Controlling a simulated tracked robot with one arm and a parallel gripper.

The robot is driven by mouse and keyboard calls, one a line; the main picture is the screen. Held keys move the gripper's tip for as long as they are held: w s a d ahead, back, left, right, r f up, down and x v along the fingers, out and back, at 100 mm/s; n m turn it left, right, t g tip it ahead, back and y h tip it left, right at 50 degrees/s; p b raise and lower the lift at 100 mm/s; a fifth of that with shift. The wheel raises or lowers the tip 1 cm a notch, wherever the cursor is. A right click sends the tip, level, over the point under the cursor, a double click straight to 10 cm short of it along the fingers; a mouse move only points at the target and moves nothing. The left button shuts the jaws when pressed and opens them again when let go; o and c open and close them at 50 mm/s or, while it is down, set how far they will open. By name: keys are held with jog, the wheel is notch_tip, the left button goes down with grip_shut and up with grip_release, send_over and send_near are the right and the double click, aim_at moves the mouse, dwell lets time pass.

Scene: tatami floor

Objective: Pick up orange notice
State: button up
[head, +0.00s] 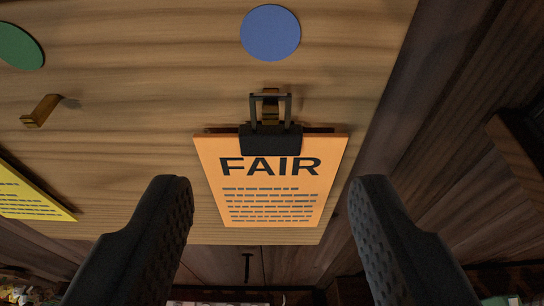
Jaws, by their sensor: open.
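The orange notice (270,183) reads "FAIR" above several lines of small print. It is held at its top by a black clip (270,139) that hangs on a brass hook (270,104) on a wooden board (140,120). My gripper (265,195) is open, with one dark textured finger on each side of the notice in the picture. The fingers look apart from it, with a gap on both sides. How far they are from the board in depth I cannot tell.
A blue disc (270,32) is above the notice and a green disc (18,46) at the upper left. An empty brass hook (41,111) and a yellow notice (28,196) are at the left. Dark wood planks (460,150) lie to the right.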

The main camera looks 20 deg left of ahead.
aim_at(272, 117)
jog(key=shift+p+x, duration=0.95)
jog(key=shift+x, duration=3.45)
jog(key=shift+f, duration=0.1)
grip_shut()
